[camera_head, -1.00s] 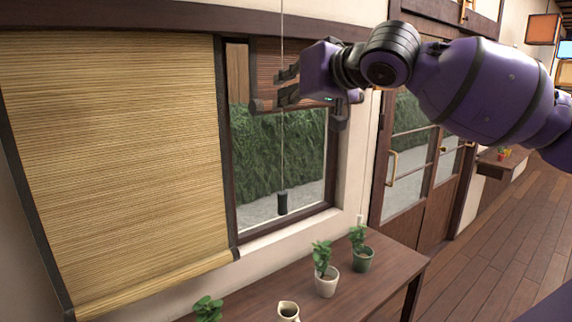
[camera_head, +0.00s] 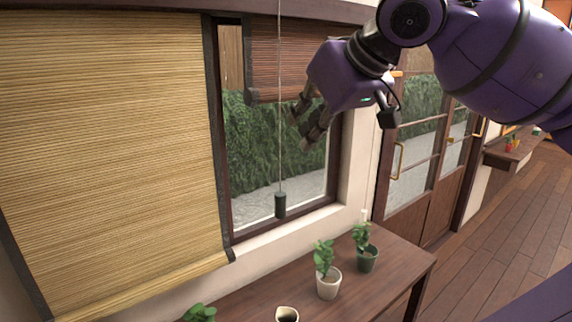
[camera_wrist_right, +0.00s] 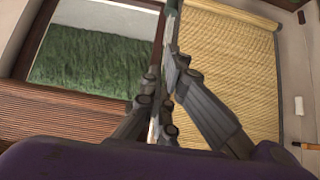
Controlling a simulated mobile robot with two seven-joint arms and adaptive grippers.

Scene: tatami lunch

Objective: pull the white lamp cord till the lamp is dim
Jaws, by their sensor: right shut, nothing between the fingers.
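A thin pale cord (camera_head: 281,165) hangs in front of the window in the head view, with a dark cylindrical weight (camera_head: 280,205) at its lower end. I cannot tell for sure that it is the white lamp cord. My right gripper (camera_head: 300,132) is just right of this cord, above the weight, fingers pointing down and left. It is shut and empty; it also shows in the right wrist view (camera_wrist_right: 178,68). A small pale thing (camera_head: 363,214) is on the wall right of the window; it is too small to identify. No whole lamp shows. My left gripper is out of view.
A yellow bamboo blind (camera_head: 110,150) covers the left side. A brown blind (camera_head: 270,65) hangs partly down over the window. Below stands a wooden table (camera_head: 395,265) with a white pot (camera_head: 328,287), a green pot (camera_head: 367,259) and a small jug (camera_head: 287,313). The floor at right is clear.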

